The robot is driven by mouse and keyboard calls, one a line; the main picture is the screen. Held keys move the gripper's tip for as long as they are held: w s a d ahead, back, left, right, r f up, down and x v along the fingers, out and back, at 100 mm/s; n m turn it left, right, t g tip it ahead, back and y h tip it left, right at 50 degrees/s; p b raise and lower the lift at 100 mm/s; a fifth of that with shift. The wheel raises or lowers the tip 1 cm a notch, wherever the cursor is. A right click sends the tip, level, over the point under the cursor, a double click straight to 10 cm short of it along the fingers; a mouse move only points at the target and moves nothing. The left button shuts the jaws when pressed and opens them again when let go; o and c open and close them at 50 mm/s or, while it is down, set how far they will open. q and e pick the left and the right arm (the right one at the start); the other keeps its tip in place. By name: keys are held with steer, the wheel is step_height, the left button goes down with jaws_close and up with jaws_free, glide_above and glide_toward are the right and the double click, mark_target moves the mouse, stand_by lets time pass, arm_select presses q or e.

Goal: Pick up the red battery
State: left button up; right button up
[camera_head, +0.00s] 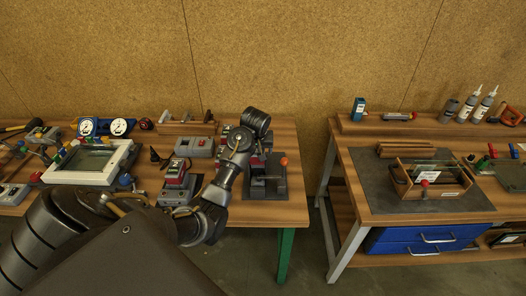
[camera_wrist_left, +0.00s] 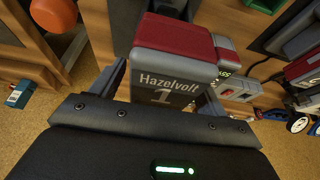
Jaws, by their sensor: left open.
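A battery (camera_wrist_left: 172,62) with a red top and a dark grey body labelled "Hazelvolt 1" fills the upper middle of the left wrist view. My left gripper (camera_wrist_left: 164,78) is open, with one finger on each side of this battery. I cannot tell whether either finger touches it. In the head view my left wrist reaches over the right part of the left table and largely hides the fingers and the battery. Another red-topped block (camera_head: 176,168) stands on a grey device left of my arm. My right gripper is not in view.
An orange knob (camera_head: 284,161) on a dark fixture stands just right of my wrist. A white-framed panel (camera_head: 130,158) lies left on the same table. A gap separates it from the right table, which carries a wooden glass holder (camera_head: 449,190).

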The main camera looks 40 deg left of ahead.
arm_select(q)
steer(key=shift+a+f, duration=0.2)
steer(key=shift+d+r, duration=0.1)
steer(key=shift+d, duration=0.1)
steer(key=shift+c, duration=1.8)
steer(key=c, duration=0.8)
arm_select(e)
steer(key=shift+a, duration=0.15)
